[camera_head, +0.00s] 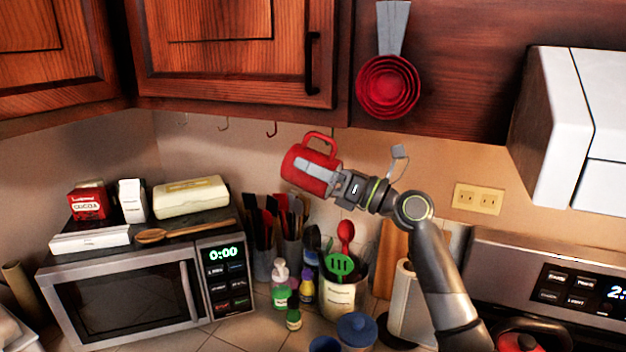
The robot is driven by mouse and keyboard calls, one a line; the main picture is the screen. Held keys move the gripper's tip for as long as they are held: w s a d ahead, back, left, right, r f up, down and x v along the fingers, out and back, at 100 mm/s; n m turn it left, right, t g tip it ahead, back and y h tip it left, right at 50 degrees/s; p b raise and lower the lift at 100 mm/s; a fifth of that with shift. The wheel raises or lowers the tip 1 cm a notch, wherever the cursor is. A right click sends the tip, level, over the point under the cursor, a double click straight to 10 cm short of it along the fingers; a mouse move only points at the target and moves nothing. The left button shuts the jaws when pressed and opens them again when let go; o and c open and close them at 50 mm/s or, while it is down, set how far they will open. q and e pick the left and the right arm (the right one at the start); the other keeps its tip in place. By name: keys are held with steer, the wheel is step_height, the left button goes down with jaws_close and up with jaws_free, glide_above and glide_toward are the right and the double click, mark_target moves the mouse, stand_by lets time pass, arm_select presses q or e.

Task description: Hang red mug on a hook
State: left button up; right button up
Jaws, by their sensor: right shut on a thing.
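The red mug (299,175) is held in the air at the middle of the head view, with its handle (320,142) pointing up. My right gripper (328,179) is shut on the mug from its right side, one grey finger lying across the mug's side. Several thin hooks hang under the upper cabinet. The nearest hook (271,129) is left of the mug and slightly above its handle; another hook (223,125) is farther left. The handle and the hooks appear apart. My left gripper is not in view.
The upper cabinet (235,50) overhangs the counter. Red measuring cups (388,87) hang to the right of the mug. Below are utensil holders (342,294), a microwave (125,300) with boxes on top, and a paper towel roll (408,305). A white range hood (565,125) is at right.

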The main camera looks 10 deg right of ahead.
steer(key=shift+w+d+b, duration=0.6)
steer(key=shift+w+b, duration=0.25)
steer(key=shift+b, duration=0.4)
steer(key=shift+w+d+f, duration=0.3)
steer(key=shift+w, duration=0.15)
steer(key=shift+w+f, duration=0.1)
steer(key=shift+f, duration=0.05)
steer(key=shift+f, duration=0.1)
steer(key=o, duration=1.3)
steer(key=shift+c, duration=0.2)
steer(key=shift+d+f, duration=0.1)
